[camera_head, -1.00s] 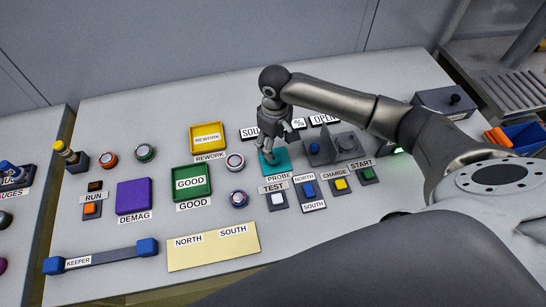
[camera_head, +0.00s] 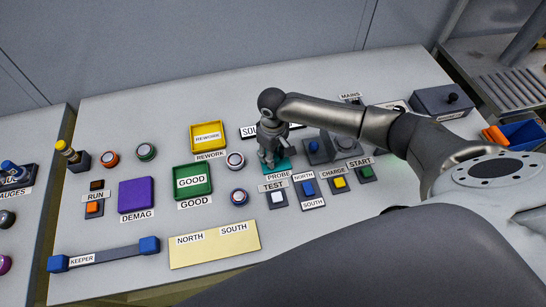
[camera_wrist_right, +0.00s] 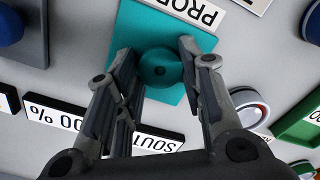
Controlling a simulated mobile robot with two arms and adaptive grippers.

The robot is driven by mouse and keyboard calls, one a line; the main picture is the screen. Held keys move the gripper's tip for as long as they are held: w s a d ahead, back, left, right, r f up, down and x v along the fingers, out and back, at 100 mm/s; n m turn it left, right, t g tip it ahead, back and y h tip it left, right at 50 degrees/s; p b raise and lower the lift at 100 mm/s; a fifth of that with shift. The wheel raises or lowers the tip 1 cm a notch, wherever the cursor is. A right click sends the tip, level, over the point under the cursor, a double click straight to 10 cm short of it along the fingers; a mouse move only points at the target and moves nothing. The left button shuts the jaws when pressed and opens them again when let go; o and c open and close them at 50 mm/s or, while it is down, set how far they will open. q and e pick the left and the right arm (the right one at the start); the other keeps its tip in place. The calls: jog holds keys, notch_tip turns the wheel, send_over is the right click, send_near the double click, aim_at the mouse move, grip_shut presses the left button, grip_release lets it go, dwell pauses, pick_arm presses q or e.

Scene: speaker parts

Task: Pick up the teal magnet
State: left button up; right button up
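My right gripper (camera_head: 273,160) points down over the teal PROBE plate (camera_head: 283,166). In the right wrist view its two fingers (camera_wrist_right: 158,62) are apart, with a round teal piece (camera_wrist_right: 160,68) on the teal plate (camera_wrist_right: 205,42) showing between them. I cannot tell whether this piece is a loose magnet or part of the plate, or whether the fingers touch it. A round silver-topped piece with a green-teal band (camera_head: 146,152) stands on the table at the left, well away from the gripper. My left gripper is not in view.
Pieces with a red band (camera_head: 235,160) and blue band (camera_head: 239,197) stand left of the gripper. Near them are the green GOOD tray (camera_head: 207,191) and yellow REWORK tray (camera_head: 224,134). A grey fixture (camera_head: 347,143) stands at right.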

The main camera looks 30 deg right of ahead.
jog(key=c, duration=0.5)
jog(key=shift+o, duration=0.2)
jog(key=shift+r, duration=0.1)
